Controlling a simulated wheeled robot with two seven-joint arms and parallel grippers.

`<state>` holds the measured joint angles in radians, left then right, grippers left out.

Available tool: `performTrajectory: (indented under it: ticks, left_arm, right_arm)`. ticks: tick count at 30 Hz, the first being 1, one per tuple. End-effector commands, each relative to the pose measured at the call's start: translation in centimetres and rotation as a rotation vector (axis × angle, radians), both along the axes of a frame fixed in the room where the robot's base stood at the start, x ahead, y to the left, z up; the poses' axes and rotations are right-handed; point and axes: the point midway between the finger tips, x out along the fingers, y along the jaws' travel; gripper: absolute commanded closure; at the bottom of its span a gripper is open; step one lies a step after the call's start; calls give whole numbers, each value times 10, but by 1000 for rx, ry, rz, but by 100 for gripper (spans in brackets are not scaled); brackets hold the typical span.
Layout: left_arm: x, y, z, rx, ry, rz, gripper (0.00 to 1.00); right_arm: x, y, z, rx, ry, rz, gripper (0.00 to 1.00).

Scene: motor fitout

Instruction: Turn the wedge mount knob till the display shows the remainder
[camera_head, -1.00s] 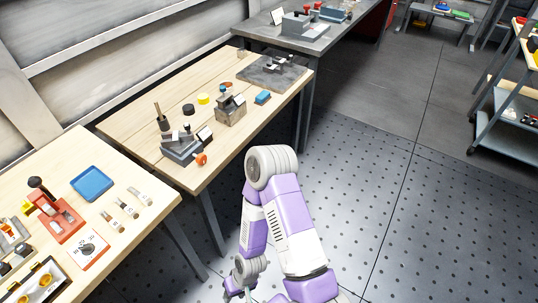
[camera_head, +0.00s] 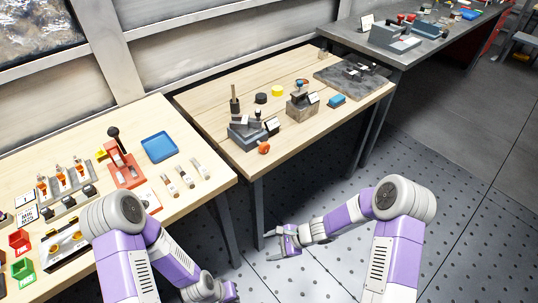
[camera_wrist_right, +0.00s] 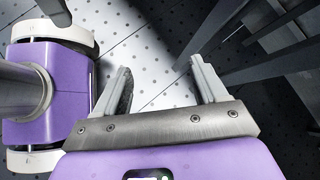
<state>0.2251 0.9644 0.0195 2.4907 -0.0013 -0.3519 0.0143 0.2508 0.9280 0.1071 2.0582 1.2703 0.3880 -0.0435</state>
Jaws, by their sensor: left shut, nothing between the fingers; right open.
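A grey wedge-shaped mount (camera_head: 245,137) stands on the middle wooden table near its front edge, with an orange knob (camera_head: 264,147) low at its front. A small tilted panel (camera_head: 272,126) is on its right side; any reading is too small to tell. My right gripper (camera_head: 272,247) is open and empty, over the floor in front of the table, well apart from the knob. The right wrist view shows its two spread fingers (camera_wrist_right: 160,68) with floor between them. My left gripper (camera_head: 230,291) is at the bottom edge, partly cut off, shut and empty.
A second device (camera_head: 301,107), a blue block (camera_head: 337,100) and a yellow disc (camera_head: 277,91) share the table (camera_head: 215,100). The left table (camera_head: 210,150) holds a blue tray (camera_head: 159,147) and a red press (camera_head: 124,168). The floor (camera_head: 330,180) in front is free.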

Motion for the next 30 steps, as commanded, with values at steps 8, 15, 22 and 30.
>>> performTrajectory:
  ticks: [8, 15, 22, 30]
  left_arm:
    - [0, 0, -19, 0, 0, 0, 100]
    - [0, 0, -25, 0, 0, 0, 100]
    - [0, 0, -30, 0, 0, 0, 100]
    - [0, 0, -42, 0, 0, 0, 100]
  right_arm:
    - [159, -5, 97, 501, -107, -546, 29]
    - [221, -42, 156, 745, -220, -782, 29]
    - [242, -41, 166, 788, -243, -819, 29]
    - [275, -16, 164, 787, -240, -818, 29]
